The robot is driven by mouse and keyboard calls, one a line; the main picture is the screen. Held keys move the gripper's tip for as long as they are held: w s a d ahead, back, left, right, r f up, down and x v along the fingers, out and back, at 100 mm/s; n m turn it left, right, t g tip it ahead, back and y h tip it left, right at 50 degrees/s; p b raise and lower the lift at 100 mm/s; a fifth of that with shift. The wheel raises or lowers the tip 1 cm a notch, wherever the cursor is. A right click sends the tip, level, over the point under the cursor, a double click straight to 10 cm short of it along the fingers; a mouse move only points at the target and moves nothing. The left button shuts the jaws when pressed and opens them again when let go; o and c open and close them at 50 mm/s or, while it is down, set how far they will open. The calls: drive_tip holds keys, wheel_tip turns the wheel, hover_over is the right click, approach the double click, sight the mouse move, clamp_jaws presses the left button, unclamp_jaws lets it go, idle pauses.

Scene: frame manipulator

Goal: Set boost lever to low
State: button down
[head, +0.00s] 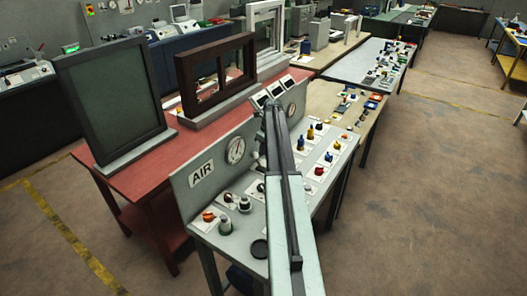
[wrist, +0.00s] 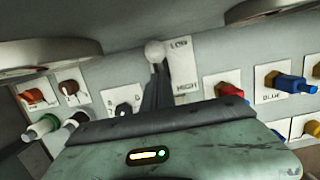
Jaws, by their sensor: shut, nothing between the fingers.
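In the wrist view, a pale plate (wrist: 183,66) on the grey panel reads LOW at the top and HIGH lower down. A round pale knob (wrist: 154,48), seemingly the boost lever's, shows left of LOW. My gripper (wrist: 157,72) is shut, its dark fingertips just below the knob in the picture and hiding any shaft under it. I cannot tell whether they touch. In the head view, my gripper (head: 270,106) is at the panel's upright back, and my arm hides the lever there.
Red (wrist: 230,90) and blue (wrist: 287,82) valve handles stand right of the plate in the wrist view. Orange and brown toggles and pale knobs are on the left.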

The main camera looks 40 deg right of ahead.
drive_tip(key=shift+r+p, duration=0.3)
drive_tip(key=shift+r, duration=0.2)
drive_tip(key=w+p+v, duration=0.2)
drive_tip(key=p+v, duration=0.9)
drive_tip(key=shift+w+a+r+p, duration=0.3)
drive_tip(key=shift+w+a+r, duration=0.05)
drive_tip(key=shift+w+r, duration=0.1)
